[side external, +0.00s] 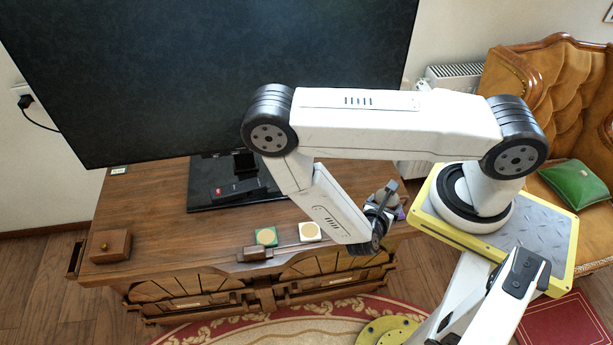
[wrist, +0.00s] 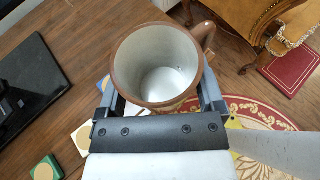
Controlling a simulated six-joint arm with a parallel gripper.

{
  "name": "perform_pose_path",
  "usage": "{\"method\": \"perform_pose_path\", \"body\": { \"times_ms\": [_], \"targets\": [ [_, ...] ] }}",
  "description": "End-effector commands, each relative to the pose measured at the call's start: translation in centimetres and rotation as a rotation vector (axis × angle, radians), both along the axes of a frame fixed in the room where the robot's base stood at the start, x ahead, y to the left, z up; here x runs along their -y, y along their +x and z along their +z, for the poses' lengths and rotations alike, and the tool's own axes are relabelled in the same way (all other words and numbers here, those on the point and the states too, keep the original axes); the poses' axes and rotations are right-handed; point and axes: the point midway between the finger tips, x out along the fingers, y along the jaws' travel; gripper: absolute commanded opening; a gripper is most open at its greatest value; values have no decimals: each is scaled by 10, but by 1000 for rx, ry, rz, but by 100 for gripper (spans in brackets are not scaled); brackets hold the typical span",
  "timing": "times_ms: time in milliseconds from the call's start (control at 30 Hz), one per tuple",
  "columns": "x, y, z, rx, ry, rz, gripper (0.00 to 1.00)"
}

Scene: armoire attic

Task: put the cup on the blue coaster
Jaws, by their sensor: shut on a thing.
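A brown cup with a pale, empty inside fills the upper middle of the wrist view (wrist: 122,72), its open mouth facing the camera and its handle to the upper right. My gripper (wrist: 160,98) is shut on the cup, one finger on each side. In the side external view my gripper (side external: 384,199) is over the right end of the wooden chest, and the cup is mostly hidden there. A small purple-blue patch (side external: 401,213) shows beside the gripper; I cannot tell whether it is the blue coaster. The cup's height above the top is unclear.
A green-edged coaster (side external: 265,237) and a white-edged coaster (side external: 310,232) lie near the chest's front edge. A small wooden box (side external: 110,246) sits at the left. A large black screen (side external: 200,80) stands behind. The chest top between box and screen stand is clear.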

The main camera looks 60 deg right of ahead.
Motion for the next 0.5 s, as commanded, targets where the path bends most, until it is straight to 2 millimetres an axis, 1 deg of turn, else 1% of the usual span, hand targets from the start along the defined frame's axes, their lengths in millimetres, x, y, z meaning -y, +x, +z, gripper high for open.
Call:
{"method": "perform_pose_path", "body": {
  "times_ms": [233,367,500],
  "targets": [
    [8,21,-10,3,0,-7,14],
    [14,38,-18,3,-1,-7,14],
    [21,59,-28,3,-1,-6,14]
  ]
}}
